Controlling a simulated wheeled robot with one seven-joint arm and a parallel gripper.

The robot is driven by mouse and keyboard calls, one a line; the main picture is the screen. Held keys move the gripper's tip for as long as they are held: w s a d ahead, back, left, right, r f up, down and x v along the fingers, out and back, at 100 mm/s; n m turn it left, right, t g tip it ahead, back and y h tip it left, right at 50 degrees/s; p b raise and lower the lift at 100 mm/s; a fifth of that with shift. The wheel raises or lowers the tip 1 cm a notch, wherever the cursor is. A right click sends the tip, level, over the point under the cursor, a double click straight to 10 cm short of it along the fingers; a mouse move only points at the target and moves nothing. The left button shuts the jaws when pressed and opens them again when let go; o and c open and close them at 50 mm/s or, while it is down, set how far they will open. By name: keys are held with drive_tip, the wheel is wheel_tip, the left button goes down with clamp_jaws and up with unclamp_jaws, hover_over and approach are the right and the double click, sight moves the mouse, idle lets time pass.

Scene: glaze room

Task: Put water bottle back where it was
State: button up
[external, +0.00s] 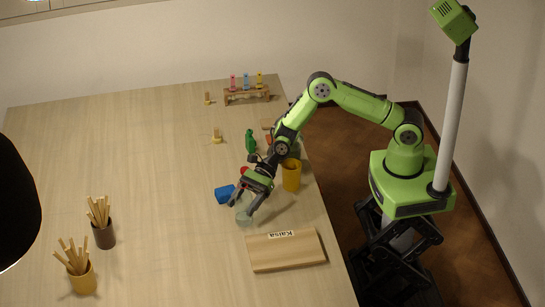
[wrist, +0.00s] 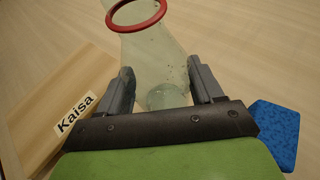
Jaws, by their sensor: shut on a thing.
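A see-through, pale green vessel, seemingly the water bottle (wrist: 160,62), is between the two fingers of my gripper (wrist: 163,85) in the wrist view. A red ring (wrist: 137,27) shows around its far part. In the external view the vessel (external: 243,215) is a small pale shape at the fingertips of my gripper (external: 246,207), which is shut on it. The fingers and the low resolution hide part of it. I cannot tell whether its base touches the table.
A wooden board (external: 285,254) labelled "Kaisa" lies near the grip; a blue object (external: 224,194) lies on the other side. A yellow cup (external: 291,176), green bottle (external: 251,142) and tube rack (external: 246,95) stand along the right side. Stick-filled cups (external: 104,234) stand left.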

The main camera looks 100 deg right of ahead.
drive_tip(key=o, duration=1.2)
drive_tip(key=shift+r, duration=0.1)
